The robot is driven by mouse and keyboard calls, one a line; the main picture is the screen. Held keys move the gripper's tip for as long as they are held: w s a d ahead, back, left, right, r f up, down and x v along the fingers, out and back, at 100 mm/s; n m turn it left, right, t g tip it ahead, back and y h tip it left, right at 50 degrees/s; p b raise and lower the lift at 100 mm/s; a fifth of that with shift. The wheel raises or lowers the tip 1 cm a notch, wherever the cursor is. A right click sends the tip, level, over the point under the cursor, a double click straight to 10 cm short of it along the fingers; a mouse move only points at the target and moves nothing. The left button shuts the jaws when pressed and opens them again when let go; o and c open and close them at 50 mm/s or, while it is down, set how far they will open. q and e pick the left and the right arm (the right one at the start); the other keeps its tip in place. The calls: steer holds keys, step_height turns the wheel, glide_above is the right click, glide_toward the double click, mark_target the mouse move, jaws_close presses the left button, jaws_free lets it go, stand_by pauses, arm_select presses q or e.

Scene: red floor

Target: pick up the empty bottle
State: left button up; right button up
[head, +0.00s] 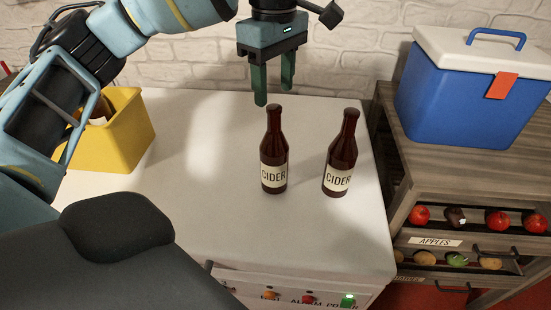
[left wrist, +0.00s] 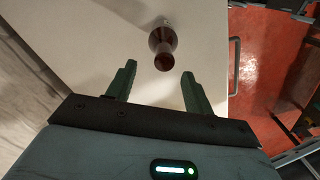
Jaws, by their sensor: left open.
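Two dark brown bottles with cream CIDER labels stand upright on the white top: a left bottle (head: 273,150) and a right bottle (head: 343,150). They look alike, and I cannot tell which is empty. My left gripper (head: 274,96) points down with its green fingers open and nothing between them. In the head view it appears above and behind the left bottle. In the left wrist view, a bottle (left wrist: 162,42) shows beyond the open fingers (left wrist: 158,72), top towards the camera; I cannot tell which one. My right gripper is not in view.
The white top (head: 215,200) is clear around the bottles. A yellow bin (head: 130,130) stands at its left. A blue cooler (head: 450,105) sits on a wooden rack (head: 425,172) with fruit at the right. A white brick wall (head: 370,40) is behind.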

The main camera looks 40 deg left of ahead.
mark_target(274, 106)
arm_select(q)
steer(key=shift+s+d+f, duration=0.1)
steer(key=shift+s+f, duration=0.05)
steer(key=shift+f, duration=1.5)
steer(key=shift+s+d+f, duration=0.1)
steer(key=shift+f, duration=1.55)
jaws_close()
